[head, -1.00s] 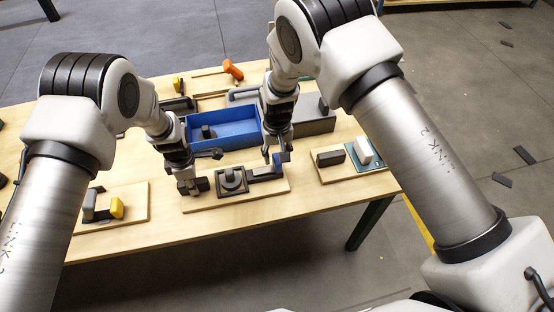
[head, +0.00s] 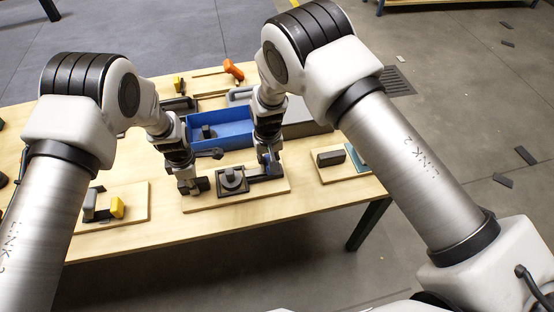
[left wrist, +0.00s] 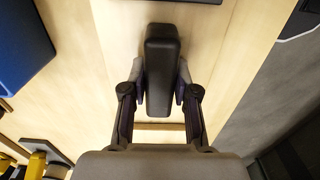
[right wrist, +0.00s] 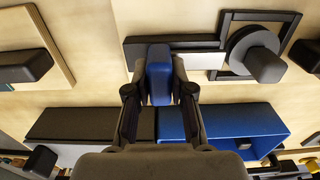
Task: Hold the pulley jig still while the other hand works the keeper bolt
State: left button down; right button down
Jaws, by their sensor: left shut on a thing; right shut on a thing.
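The pulley jig (head: 232,182) is a dark square frame with a round grey wheel on a wooden board. It also shows in the right wrist view (right wrist: 252,45), with a dark rail running left from it. My left gripper (head: 190,190) is at the jig's left side, shut on an upright black block (left wrist: 161,65); whether the block joins the jig cannot be told. My right gripper (head: 270,166) is over the rail, shut on a blue handle (right wrist: 159,75), seemingly the keeper bolt's. The handle's lower end is hidden.
A blue open bin (head: 232,130) stands just behind the jig, with a dark grey box to its right. A board with a dark block (head: 331,158) lies to the right. A board with a yellow piece (head: 117,207) lies to the left. The table's front edge is clear.

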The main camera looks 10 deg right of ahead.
jog(key=shift+a, duration=1.25)
jog(key=c, duration=1)
grip_release()
jog(key=shift+d, duration=0.15)
